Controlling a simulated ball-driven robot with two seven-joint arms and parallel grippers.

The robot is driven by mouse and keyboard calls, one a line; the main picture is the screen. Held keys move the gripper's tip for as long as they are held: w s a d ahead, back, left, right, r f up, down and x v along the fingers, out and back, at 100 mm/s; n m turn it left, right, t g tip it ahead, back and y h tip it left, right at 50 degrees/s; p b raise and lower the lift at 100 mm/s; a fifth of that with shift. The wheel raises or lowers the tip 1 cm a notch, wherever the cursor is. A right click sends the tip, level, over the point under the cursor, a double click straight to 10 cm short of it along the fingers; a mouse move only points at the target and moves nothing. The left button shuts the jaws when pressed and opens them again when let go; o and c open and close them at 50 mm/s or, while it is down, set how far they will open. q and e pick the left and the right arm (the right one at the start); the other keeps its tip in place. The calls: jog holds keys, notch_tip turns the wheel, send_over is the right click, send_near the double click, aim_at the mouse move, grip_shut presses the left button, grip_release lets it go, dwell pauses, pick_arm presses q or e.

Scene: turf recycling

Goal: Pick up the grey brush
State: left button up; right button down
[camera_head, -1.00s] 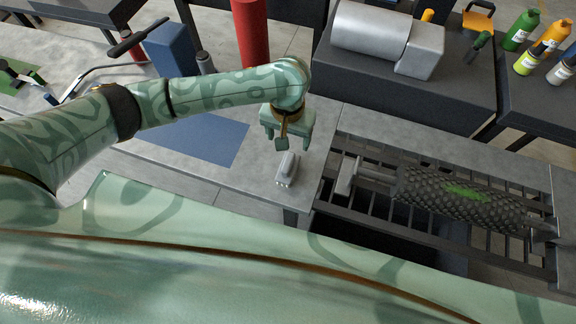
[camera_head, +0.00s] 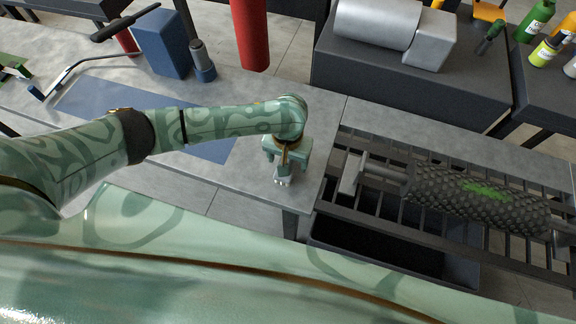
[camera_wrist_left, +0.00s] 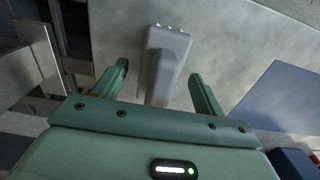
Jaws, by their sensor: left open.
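The grey brush (camera_head: 284,180) lies on the grey bench top near its front right corner, mostly hidden under my left gripper in the head view. In the left wrist view the brush (camera_wrist_left: 168,55) shows with its bristle tufts at the top. My left gripper (camera_head: 283,168) is right above the brush. In the left wrist view the open left fingers (camera_wrist_left: 160,80) stand on either side of the brush, with space between each finger and it. My right gripper is not in view.
A blue mat (camera_head: 130,115) lies on the bench to the left. A dark roller (camera_head: 478,200) sits over a slatted rack to the right, with a dark bin (camera_head: 390,255) below. A red cylinder (camera_head: 250,35) and a blue block (camera_head: 165,42) stand behind.

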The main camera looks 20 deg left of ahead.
pick_arm(q)
jog(key=shift+f, duration=0.6)
jog(key=shift+r, duration=0.1)
jog(key=c, duration=1.2)
jog(key=shift+r, duration=0.1)
jog(key=shift+c, duration=0.2)
jog(key=r+p, duration=0.1)
jog(key=r, duration=0.2)
jog(key=r+p, duration=0.1)
jog(key=shift+s+r+p, duration=0.2)
jog(key=shift+s+p, duration=0.15)
jog(key=s+r+p, duration=0.2)
jog(key=r, duration=0.1)
jog(key=s+r+p, duration=0.1)
jog(key=shift+s+a+r, duration=0.2)
jog(key=shift+a+r, duration=0.05)
jog(key=s+a+r+p, duration=0.1)
jog(key=s+r+p, duration=0.3)
jog(key=s, duration=0.6)
